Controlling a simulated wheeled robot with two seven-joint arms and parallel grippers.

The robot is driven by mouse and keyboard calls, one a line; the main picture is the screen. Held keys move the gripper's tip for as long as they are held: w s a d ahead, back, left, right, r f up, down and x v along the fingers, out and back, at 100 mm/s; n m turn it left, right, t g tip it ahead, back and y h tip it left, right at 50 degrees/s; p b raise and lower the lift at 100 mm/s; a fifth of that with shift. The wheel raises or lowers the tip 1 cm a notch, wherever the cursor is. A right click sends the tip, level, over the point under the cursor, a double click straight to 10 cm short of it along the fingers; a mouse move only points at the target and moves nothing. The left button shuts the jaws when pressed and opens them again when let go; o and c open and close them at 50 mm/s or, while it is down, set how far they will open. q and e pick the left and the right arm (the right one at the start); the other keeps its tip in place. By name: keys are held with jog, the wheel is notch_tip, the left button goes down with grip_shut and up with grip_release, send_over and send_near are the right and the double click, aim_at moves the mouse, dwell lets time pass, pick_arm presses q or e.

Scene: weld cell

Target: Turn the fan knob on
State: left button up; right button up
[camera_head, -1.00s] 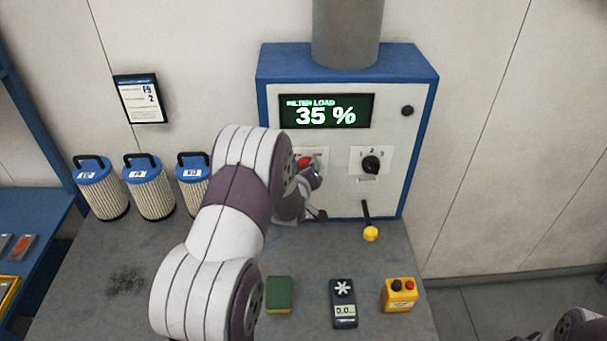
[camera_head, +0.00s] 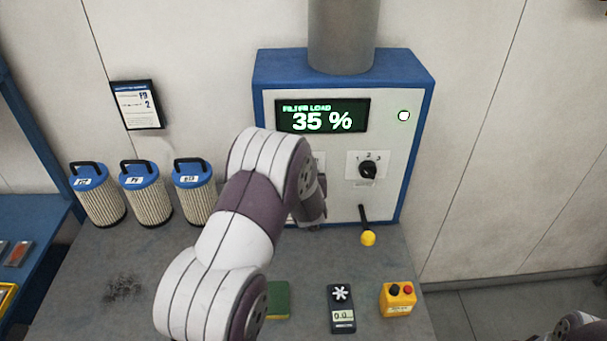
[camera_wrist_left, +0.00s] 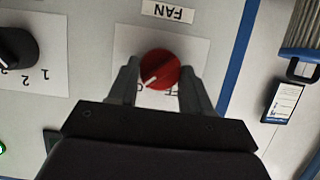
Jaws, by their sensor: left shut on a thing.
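The red round fan knob (camera_wrist_left: 160,69) sits on a white plate under a FAN label (camera_wrist_left: 168,12), seen upside down in the left wrist view. My left gripper (camera_wrist_left: 158,75) is shut on the knob, one finger on each side. The knob's white pointer mark slants to the lower left in that view, away from the partly hidden letters FF. In the head view my left arm hides the knob and gripper in front of the blue-edged control box (camera_head: 389,216). A round lamp (camera_head: 404,116) at the box's upper right glows white-green.
The box also has a 35 % filter load display (camera_head: 322,116), a black 1-2-3 selector (camera_head: 368,170) and a yellow-tipped lever (camera_head: 368,238). Several filters (camera_head: 147,195) stand at left. A green sponge (camera_head: 279,300), a meter (camera_head: 341,309) and a yellow button box (camera_head: 398,298) lie in front.

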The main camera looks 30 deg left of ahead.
pick_arm(q)
jog(key=shift+s+f, duration=0.15)
jog(key=shift+f, duration=0.15)
jog(key=o, duration=1)
jog(key=shift+o, duration=0.2)
jog(key=shift+r, duration=0.1)
jog(key=b+v, duration=0.3)
jog(key=v, duration=0.9)
jog(key=shift+d+r, duration=0.15)
jog(key=shift+r, duration=0.1)
jog(key=shift+s, duration=0.1)
